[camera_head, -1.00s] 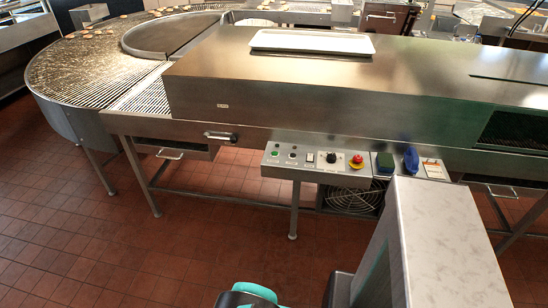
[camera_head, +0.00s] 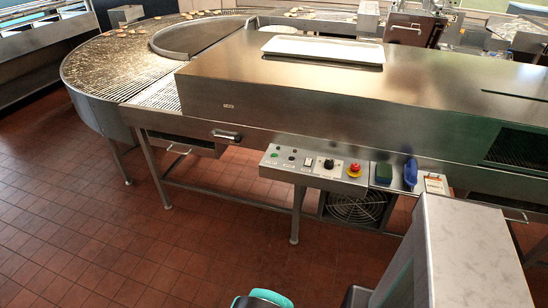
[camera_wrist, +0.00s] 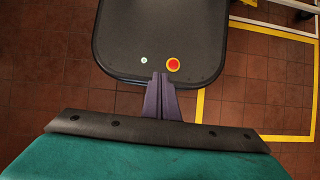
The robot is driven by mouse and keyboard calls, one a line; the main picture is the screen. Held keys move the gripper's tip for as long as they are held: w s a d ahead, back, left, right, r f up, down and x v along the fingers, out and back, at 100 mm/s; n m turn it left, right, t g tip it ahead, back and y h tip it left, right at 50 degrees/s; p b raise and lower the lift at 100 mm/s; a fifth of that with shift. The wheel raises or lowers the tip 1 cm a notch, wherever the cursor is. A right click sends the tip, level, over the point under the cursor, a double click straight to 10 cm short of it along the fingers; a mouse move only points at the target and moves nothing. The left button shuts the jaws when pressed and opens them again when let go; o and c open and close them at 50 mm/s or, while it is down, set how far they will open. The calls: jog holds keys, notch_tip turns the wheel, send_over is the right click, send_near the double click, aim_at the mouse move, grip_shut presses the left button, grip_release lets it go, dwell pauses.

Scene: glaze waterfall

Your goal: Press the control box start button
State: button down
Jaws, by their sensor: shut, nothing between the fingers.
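The grey control box (camera_head: 316,174) is mounted on the front of the steel machine, in the middle of the head view. A small green button (camera_head: 274,155) sits at its left end, and no label on it is readable. To the right are a dark button (camera_head: 291,158), a switch (camera_head: 308,161), a black knob (camera_head: 328,163) and a red mushroom button (camera_head: 354,169). My gripper (camera_wrist: 160,75) is shut and empty in the wrist view, away from the control box. The head view shows only teal arm parts at the bottom edge, not the fingers.
A green sponge (camera_head: 383,173) and a blue item (camera_head: 410,172) are right of the control box. A leg (camera_head: 296,216) stands under the box, with a fan grille (camera_head: 355,207) behind. The tiled floor (camera_head: 120,240) in front is clear. A white tray (camera_head: 322,49) lies on the cover.

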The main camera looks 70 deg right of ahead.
jog(key=shift+d, duration=0.2)
